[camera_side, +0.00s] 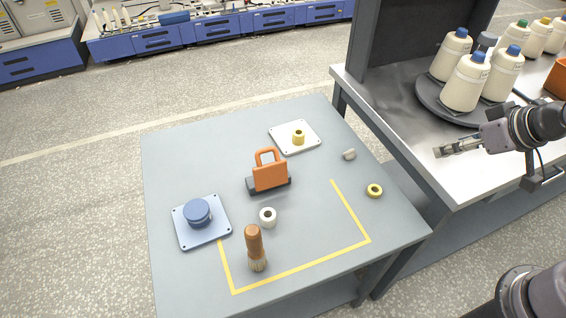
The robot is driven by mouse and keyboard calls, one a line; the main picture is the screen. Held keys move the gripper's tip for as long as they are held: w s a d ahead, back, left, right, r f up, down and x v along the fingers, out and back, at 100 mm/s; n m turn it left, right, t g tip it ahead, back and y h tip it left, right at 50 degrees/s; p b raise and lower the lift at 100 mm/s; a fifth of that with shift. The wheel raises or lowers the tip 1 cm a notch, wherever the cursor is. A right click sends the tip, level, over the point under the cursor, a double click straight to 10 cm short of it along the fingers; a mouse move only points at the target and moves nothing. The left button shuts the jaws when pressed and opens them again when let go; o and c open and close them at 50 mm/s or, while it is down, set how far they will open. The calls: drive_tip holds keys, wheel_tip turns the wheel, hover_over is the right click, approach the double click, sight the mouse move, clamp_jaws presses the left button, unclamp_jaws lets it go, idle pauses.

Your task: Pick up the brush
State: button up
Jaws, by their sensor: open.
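The brush (254,244) has a brown handle and pale bristles. It stands upright, bristles down, on the grey table near its front, just inside the yellow tape line. My gripper (440,152) is open and empty at the right, over the metal workbench, well away from the brush and to its upper right. Nothing hides the brush.
A white spool (268,217) stands close behind the brush. A blue plate (179,235) with a blue knob, an orange-handled block (269,176), a white plate (281,130) and a yellow ring (374,190) share the table. Bottles (463,82) crowd the workbench.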

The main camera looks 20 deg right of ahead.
drive_tip(key=shift+a, duration=0.1)
drive_tip(key=n+g+y, duration=0.4)
drive_tip(key=n+g, duration=0.1)
drive_tip(key=n, duration=0.6)
approach(256, 231)
drive_tip(key=f, duration=0.2)
drive_tip(key=shift+a+x, duration=0.1)
drive_tip(key=shift+x, duration=2.5)
drive_tip(key=shift+a+x, duration=0.15)
drive_tip(key=shift+x, duration=2.45)
drive_tip(key=shift+w+r, duration=0.15)
clamp_jaws()
